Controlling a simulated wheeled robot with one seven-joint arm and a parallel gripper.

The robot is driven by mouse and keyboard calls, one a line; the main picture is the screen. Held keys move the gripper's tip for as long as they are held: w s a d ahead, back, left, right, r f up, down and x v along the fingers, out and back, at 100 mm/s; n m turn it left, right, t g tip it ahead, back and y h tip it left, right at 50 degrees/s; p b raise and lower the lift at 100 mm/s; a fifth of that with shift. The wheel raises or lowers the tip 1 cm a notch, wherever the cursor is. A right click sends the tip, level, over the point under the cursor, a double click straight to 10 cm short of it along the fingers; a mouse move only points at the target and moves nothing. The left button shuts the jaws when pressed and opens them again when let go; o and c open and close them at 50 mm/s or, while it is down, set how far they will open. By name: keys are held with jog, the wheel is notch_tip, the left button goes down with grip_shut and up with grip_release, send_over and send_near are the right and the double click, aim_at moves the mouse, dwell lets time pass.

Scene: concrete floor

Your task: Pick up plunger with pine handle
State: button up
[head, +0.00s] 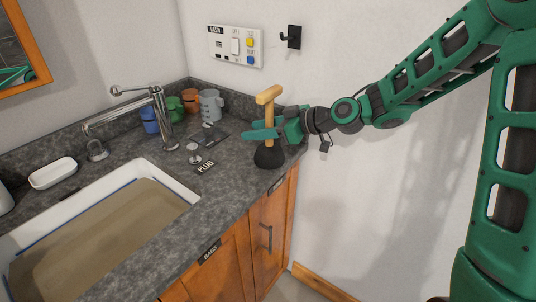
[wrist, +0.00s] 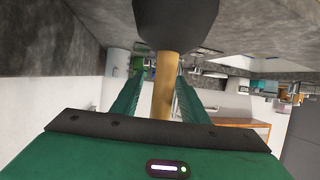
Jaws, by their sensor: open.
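The plunger (head: 269,122) stands upright on the grey counter near its right end. It has a pale pine T-shaped handle and a black cup (head: 269,156) resting on the counter. My gripper (head: 262,131) reaches in from the right at the handle's lower half, above the cup. Its green fingers are open. In the wrist view the pine handle (wrist: 166,85) runs between the two fingers (wrist: 155,95), with a finger on each side and the black cup (wrist: 176,22) beyond. A gap shows between the handle and the fingers.
A basin (head: 100,235) with brown murky water is at the left, with a chrome tap (head: 160,115) behind it. Several coloured mugs (head: 190,100) stand in the back corner. A plug (head: 194,150) lies left of the plunger. A black wall hook (head: 291,37) and switch panel (head: 235,46) are above.

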jog(key=shift+c, duration=0.2)
grip_shut()
